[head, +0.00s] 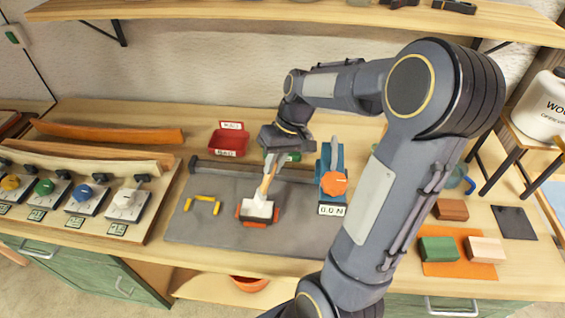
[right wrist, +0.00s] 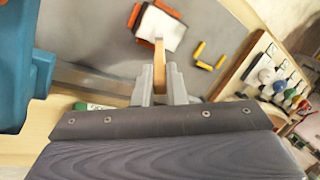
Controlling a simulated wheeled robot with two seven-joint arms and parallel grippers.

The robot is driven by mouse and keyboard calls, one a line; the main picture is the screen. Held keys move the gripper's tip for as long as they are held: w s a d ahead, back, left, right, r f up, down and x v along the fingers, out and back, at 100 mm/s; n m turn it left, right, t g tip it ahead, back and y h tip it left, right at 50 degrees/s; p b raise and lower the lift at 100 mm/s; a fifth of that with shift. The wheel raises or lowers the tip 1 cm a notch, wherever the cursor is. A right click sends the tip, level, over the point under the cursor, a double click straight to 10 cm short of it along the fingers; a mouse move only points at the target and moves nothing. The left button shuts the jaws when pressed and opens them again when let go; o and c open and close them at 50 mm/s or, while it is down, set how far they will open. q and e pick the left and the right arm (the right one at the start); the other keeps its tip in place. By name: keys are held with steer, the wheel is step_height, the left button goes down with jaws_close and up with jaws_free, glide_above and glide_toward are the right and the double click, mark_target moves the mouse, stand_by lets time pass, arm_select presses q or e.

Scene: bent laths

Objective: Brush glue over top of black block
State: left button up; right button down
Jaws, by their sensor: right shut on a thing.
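My right gripper (head: 271,166) is shut on the wooden handle of a brush (head: 265,186) above the grey mat. The brush's wide white head (head: 258,208) points down, over a dark block with orange-red pieces at its sides (head: 257,221). In the right wrist view the handle (right wrist: 159,55) is between the fingers (right wrist: 160,88), and the white head (right wrist: 158,27) covers most of the block, leaving a black edge and orange bits (right wrist: 135,15) in sight. I cannot tell whether the bristles touch the block. No glue is clearly visible. My left gripper is out of view.
A yellow bracket (head: 202,204) lies left on the grey mat (head: 205,231). A blue device with an orange knob (head: 334,183) stands close right of the brush. A red bin (head: 229,140) is behind. Coloured blocks (head: 438,249) lie right. A knob panel (head: 84,199) is left.

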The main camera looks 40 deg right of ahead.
steer(key=shift+w+a, duration=1.3)
steer(key=shift+w, duration=0.25)
steer(key=s+d, duration=0.5)
steer(key=s, duration=0.1)
step_height(320, 180, up, 6)
steer(key=p, duration=0.4)
steer(key=shift+p, duration=0.35)
steer(key=shift+r, duration=0.15)
